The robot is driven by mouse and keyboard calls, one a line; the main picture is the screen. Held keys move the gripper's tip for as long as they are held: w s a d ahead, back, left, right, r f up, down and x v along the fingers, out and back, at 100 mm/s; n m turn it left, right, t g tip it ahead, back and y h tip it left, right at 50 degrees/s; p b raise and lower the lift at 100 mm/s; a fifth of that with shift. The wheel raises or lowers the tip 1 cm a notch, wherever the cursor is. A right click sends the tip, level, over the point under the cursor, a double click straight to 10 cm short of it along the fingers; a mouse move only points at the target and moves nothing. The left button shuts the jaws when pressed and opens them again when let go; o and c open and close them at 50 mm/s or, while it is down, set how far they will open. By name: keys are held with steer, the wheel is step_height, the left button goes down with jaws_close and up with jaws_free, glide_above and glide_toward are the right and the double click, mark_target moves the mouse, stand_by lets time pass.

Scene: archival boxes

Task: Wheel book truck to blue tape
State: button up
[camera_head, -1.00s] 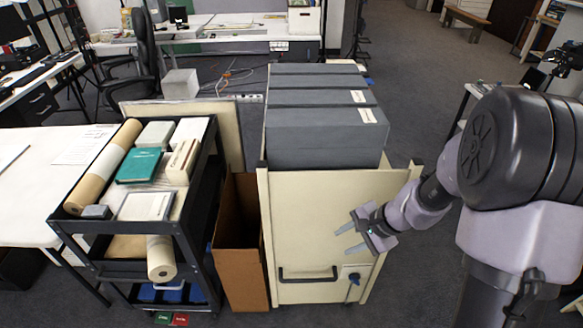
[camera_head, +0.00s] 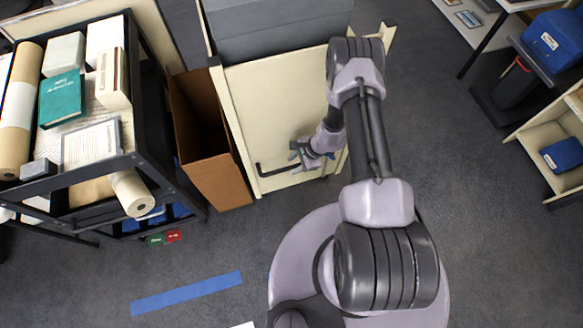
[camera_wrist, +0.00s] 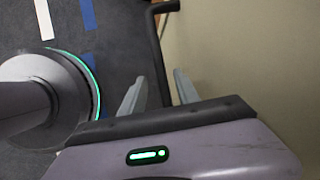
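The book truck (camera_head: 290,110) is a cream cart loaded with grey boxes (camera_head: 270,22). Its front panel carries a black bar handle (camera_head: 273,170), also seen in the wrist view (camera_wrist: 153,45). My gripper (camera_head: 298,157) is low at the panel, by the handle's right part. In the wrist view my gripper (camera_wrist: 160,90) is open, and the bar runs down between its two fingers; contact cannot be told. Blue tape (camera_head: 187,293) lies on the floor at lower left, apart from the truck. Blue strips also show in the wrist view (camera_wrist: 88,14).
A brown open carton (camera_head: 217,180) stands against the truck's left side. Left of it is a black shelf cart (camera_head: 150,100) with books and rolls. Small green and red items (camera_head: 165,238) lie on the floor. Shelving (camera_head: 555,140) stands far right; the carpet between is clear.

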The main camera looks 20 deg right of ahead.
steer(key=shift+b+x, duration=0.3)
steer(key=shift+x, duration=0.95)
steer(key=shift+r, duration=0.1)
steer(key=shift+c, duration=0.5)
jaws_close()
